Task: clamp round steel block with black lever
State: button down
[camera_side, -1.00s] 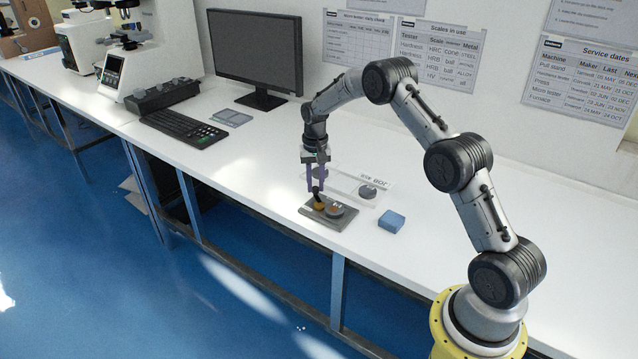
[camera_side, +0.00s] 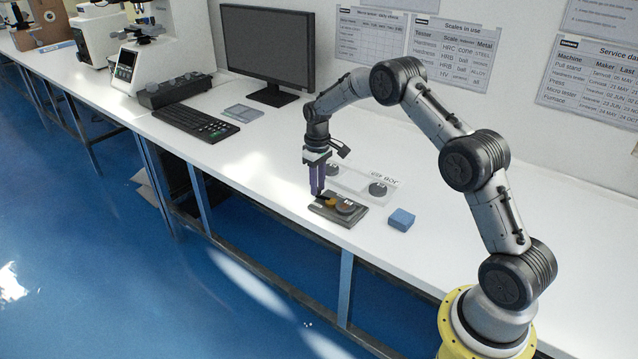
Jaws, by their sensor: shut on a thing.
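The round steel block (camera_side: 346,207) sits flat on a dark base plate (camera_side: 352,218) near the bench's front edge. A small orange-brown clamp part (camera_side: 330,203) is beside it, at its left. The black lever (camera_side: 321,197) is at the plate's left end, low and mostly hidden by my fingers. My gripper (camera_side: 317,192) points down with its purple fingers close together, shut on the lever at the left of the clamp part. Whether the clamp part presses on the block is too small to tell.
A blue block (camera_side: 401,220) lies right of the plate. Behind is a clear tray (camera_side: 358,184) with dark round blocks (camera_side: 378,189). A keyboard (camera_side: 196,122), monitor (camera_side: 267,50) and testers (camera_side: 140,68) stand farther left. The bench right of the blue block is clear.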

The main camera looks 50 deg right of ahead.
jog(key=shift+a+n, duration=0.15)
jog(key=shift+n, duration=0.15)
dwell(0.4)
jog(key=c, duration=0.7)
grip_release()
jog(key=shift+r, duration=0.1)
notch_tip(320, 180, up, 14)
jog(key=shift+f, duration=0.15)
